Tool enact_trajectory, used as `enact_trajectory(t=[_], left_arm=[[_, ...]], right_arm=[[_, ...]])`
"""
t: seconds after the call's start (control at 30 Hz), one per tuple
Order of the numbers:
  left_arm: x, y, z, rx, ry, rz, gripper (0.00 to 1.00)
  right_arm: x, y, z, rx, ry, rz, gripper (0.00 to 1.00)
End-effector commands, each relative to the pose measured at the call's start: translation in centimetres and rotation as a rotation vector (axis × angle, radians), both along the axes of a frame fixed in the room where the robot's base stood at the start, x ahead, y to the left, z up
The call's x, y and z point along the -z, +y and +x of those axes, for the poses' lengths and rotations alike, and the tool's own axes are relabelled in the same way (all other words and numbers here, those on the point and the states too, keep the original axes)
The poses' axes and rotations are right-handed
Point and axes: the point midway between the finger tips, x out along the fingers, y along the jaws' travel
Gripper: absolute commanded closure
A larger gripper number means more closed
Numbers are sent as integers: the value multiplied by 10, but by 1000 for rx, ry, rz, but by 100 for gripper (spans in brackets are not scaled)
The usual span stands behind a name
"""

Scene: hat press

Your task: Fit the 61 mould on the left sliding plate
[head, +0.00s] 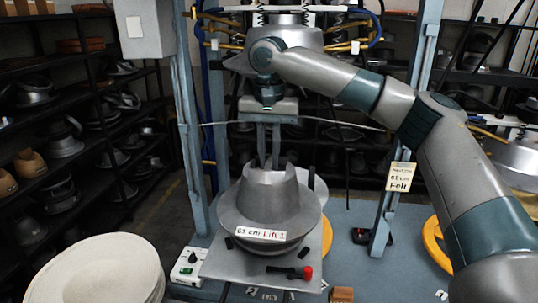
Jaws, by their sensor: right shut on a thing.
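The silver hat mould (243,209), with a white label that seems to read "61 cm Lift 1", is at the middle of the head view, over the grey sliding plate (222,262). My right gripper (268,163) points down from above and is shut on the mould at its raised crown. The contact point is partly hidden by the crown's rim. The mould looks roughly level; I cannot tell whether it rests on the plate or hangs just above it. Small black blocks show around it. My left gripper is not in view.
A black handle with a red knob (307,272) lies at the plate's front. A control box (187,267) stands to its left. A pale hat body (105,273) is at lower left. Blue press posts (384,222) flank the plate, with the press head (290,38) above. Shelves of moulds stand behind.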

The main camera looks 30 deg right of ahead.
Motion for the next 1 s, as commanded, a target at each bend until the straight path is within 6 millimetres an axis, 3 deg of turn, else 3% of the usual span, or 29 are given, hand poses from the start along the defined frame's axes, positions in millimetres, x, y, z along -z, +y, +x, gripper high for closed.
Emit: enact_trajectory(t=[1.0], left_arm=[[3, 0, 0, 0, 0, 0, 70]], right_arm=[[11, 0, 0, 0, -4, 2, 100]])
